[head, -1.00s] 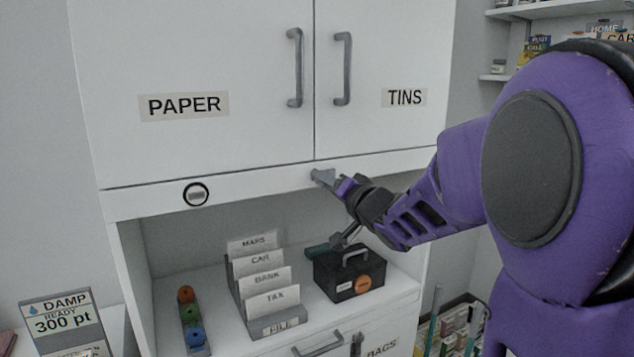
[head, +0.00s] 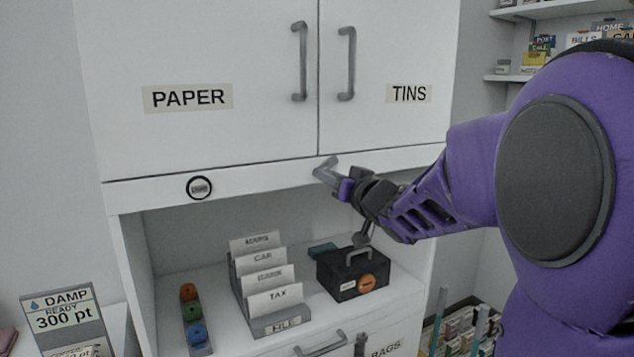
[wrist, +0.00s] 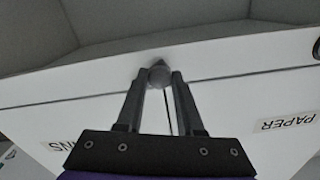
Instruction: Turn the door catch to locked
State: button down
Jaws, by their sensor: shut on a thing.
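The grey door catch (head: 326,167) sits on the white rail just below the seam between the PAPER door (head: 240,50) and the TINS door (head: 395,45). It looks slanted, with its upper end by the foot of the seam. My gripper (head: 336,180) reaches it from the lower right, and its fingers meet the catch. In the wrist view, the two dark fingers (wrist: 159,82) close around a rounded grey end of the catch (wrist: 159,72). The fingers hide part of the catch, so its exact angle is hard to tell.
A round black-rimmed badge (head: 199,187) is on the rail at the left. Below, the open shelf holds a file rack (head: 282,322), a black box with a handle (head: 352,278) and a strip of coloured rings (head: 193,318). Grey door handles (head: 347,65) hang above.

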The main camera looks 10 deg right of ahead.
jog(key=n+b, duration=0.4)
jog(key=n, duration=0.8)
dwell(0.5)
jog(key=c, duration=0.5)
grip_release()
jog(key=shift+c, duration=0.2)
